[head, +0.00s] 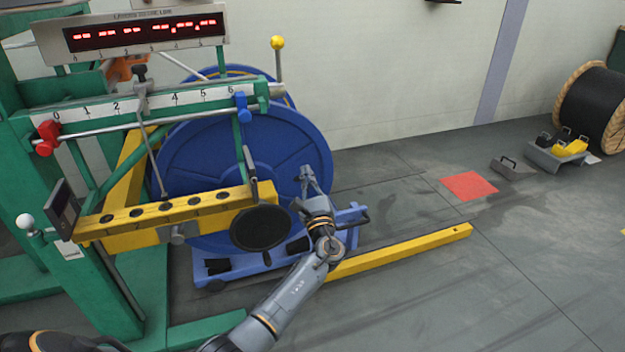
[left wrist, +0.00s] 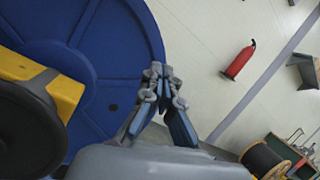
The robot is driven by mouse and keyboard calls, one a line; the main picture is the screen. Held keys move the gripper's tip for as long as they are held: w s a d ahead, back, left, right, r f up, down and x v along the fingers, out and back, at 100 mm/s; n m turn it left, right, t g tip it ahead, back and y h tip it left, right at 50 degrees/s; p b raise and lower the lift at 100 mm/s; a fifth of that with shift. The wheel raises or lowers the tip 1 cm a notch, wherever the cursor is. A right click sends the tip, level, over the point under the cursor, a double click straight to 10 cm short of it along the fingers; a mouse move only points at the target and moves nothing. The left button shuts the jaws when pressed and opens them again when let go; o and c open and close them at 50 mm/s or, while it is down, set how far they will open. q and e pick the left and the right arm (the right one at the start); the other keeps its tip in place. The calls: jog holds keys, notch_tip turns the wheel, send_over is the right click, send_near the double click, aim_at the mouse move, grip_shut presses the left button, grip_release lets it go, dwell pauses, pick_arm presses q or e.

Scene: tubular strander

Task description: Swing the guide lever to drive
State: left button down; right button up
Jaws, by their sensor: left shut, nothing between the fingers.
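My left gripper (head: 306,174) is shut and empty, in front of the large blue reel (head: 285,140) and right of the yellow beam. Its closed fingertips (left wrist: 157,72) also show in the left wrist view against the blue reel (left wrist: 110,60). A thin upright lever with a dark grip (head: 249,162) stands at the right end of the yellow beam, left of my gripper and apart from it. Another lever with a yellow knob (head: 278,43) stands above the reel. I cannot tell which is the guide lever. My right gripper is not in view.
The yellow beam (head: 150,218) carries a black round disc (head: 262,228) at its right end. A scale rail (head: 190,97) with red and blue clamps runs above. A yellow bar (head: 410,249) lies on the floor. Floor to the right is mostly clear.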

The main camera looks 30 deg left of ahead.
pick_arm(q)
jog(key=shift+s+d+f+h+p, duration=0.1)
jog(key=shift+f+h+p, duration=0.1)
jog(key=shift+f, duration=0.3)
jog(key=shift+s+d+f+h+p, duration=0.1)
jog(key=shift+f+h, duration=0.1)
jog(key=shift+f, duration=0.25)
